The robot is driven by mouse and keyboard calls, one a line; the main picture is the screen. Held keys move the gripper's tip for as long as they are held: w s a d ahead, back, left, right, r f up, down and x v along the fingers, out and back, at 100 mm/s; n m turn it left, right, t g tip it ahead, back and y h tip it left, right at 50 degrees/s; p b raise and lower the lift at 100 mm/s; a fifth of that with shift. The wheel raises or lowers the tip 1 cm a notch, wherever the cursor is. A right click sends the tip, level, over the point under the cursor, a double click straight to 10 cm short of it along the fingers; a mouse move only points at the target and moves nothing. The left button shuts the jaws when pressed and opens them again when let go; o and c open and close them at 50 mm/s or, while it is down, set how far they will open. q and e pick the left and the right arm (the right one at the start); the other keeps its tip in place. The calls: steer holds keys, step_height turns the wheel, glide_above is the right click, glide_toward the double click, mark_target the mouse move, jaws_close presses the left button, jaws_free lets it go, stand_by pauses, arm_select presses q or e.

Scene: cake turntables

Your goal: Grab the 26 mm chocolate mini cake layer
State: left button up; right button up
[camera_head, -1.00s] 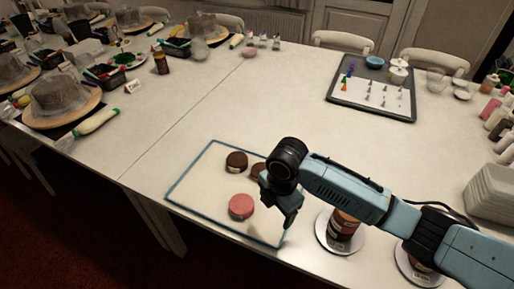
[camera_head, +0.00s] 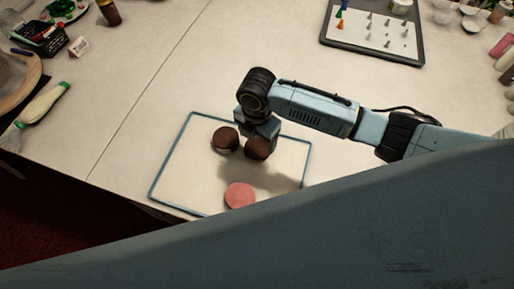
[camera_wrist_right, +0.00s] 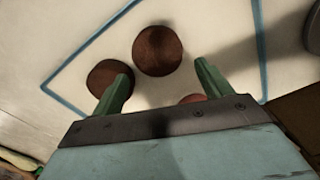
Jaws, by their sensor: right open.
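Two dark brown round cake layers stand close together on the blue-edged mat (camera_head: 180,150): a left one (camera_head: 225,140) and a right one (camera_head: 257,149). I cannot tell which is 26 mm tall. A pink round layer (camera_head: 240,195) lies nearer to me. My right gripper (camera_head: 257,130) is over the right brown layer, partly covering it. In the right wrist view its two green fingers (camera_wrist_right: 162,72) are apart, with nothing held. A brown layer (camera_wrist_right: 157,50) shows just beyond the gap, another (camera_wrist_right: 110,75) is partly behind the left finger, and a reddish-brown one (camera_wrist_right: 192,99) is mostly hidden.
A dark tray (camera_head: 415,55) with small piping tips stands at the back right. A green-and-white piping bag (camera_head: 42,102) lies at the left. The table (camera_head: 180,70) between is clear. A large blue-grey surface, likely my own body, covers the lower right.

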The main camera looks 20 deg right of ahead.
mark_target(257, 147)
steer(key=shift+f, duration=0.6)
steer(key=f, duration=0.2)
steer(key=f+b, duration=0.1)
steer(key=shift+w+d+f, duration=0.1)
steer(key=shift+w+f, duration=0.15)
steer(key=shift+f, duration=0.4)
arm_select(q)
steer(key=shift+w+f, duration=0.45)
steer(key=shift+w, duration=0.4)
arm_select(e)
steer(key=c, duration=0.6)
